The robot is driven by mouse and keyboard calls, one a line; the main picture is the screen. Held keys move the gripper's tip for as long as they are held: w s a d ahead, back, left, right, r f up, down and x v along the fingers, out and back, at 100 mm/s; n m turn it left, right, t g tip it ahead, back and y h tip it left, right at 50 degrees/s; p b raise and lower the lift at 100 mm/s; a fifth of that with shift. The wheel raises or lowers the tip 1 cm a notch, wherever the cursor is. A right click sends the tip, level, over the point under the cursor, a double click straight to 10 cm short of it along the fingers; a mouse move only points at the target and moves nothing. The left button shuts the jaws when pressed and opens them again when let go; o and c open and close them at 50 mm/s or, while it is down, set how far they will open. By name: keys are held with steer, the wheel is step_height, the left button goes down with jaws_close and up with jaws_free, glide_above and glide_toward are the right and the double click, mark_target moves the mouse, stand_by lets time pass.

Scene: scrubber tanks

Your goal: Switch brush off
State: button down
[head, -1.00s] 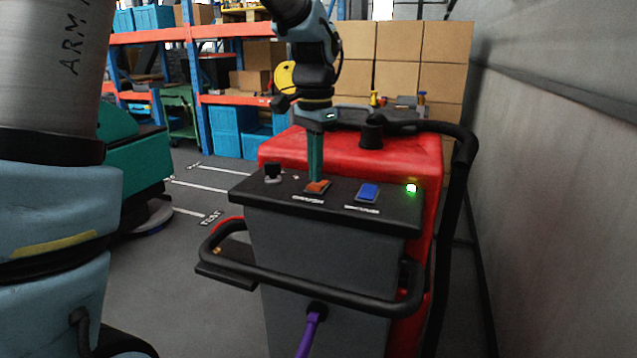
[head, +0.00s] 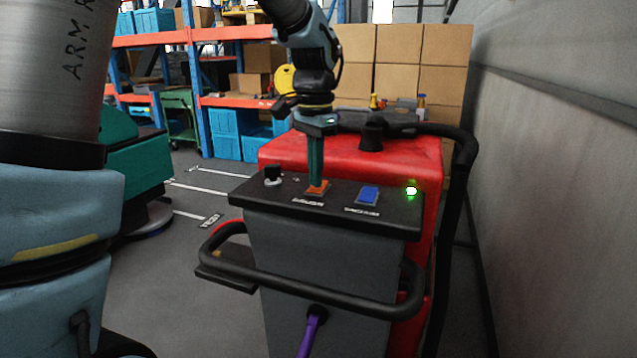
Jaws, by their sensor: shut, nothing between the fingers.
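The red and grey scrubber (head: 350,158) stands in the middle with a dark control panel (head: 338,208) on top. An orange rocker switch (head: 318,190) sits on the panel, left of a blue rocker switch (head: 367,196). The labels below them are too blurred to read. A green lamp (head: 411,191) is lit at the panel's right end. My gripper (head: 316,183) points down with its green fingers shut and empty. Its tips are at the orange switch and hide part of it; I cannot tell whether they press it.
A black knob (head: 272,174) stands left of the orange switch. A black handlebar (head: 310,284) runs round the panel's front, with a purple cable (head: 312,330) below. A black hose (head: 462,190) hangs at the right, near the wall (head: 560,200). A green machine (head: 135,170) stands behind at the left.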

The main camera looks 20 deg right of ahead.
step_height(320, 180, up, 6)
steer(key=p, duration=0.5)
steer(key=shift+r, duration=0.25)
steer(key=w+a+f+n, duration=0.1)
steer(key=a+f+n, duration=0.2)
steer(key=a, duration=0.5)
steer(key=w+a+f+n, duration=0.1)
steer(key=a+f+n, duration=0.25)
steer(key=a, duration=0.55)
steer(key=s+a+f+n, duration=0.2)
steer(key=s+a+n, duration=0.1)
steer(key=a, duration=0.3)
steer(key=s+a+f+n+t+b, duration=0.1)
steer(key=s+a+f+n, duration=0.2)
steer(key=a, duration=0.4)
steer(key=shift+n+t, duration=0.3)
steer(key=shift+n, duration=0.25)
steer(key=c, duration=1.6)
jaws_free()
steer(key=shift+a, duration=0.1)
